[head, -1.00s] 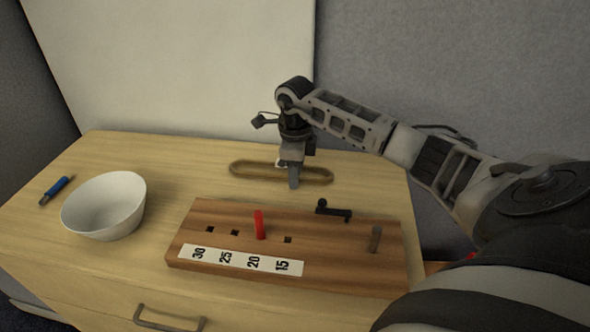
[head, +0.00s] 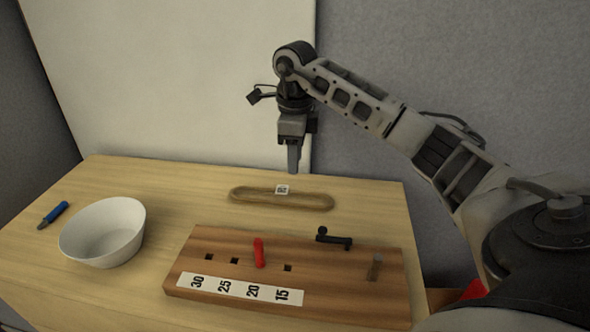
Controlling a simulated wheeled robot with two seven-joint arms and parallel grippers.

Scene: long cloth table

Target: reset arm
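My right gripper (head: 294,158) hangs pointing down above the back of the table, over the wooden oval tray (head: 245,194). Its fingers look close together and nothing shows between them, but from this side I cannot tell if they are fully shut. A wooden board (head: 210,245) lies at the front of the table, apart from the gripper. A red peg (head: 259,252) stands in it by the label 20. My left gripper is out of view.
A white bowl (head: 104,232) and a blue-handled tool (head: 54,214) are at the left. A black crank-shaped piece (head: 334,239) and a grey-brown peg (head: 375,268) are on the board's right part. The table (head: 160,185) is clear between bowl and tray.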

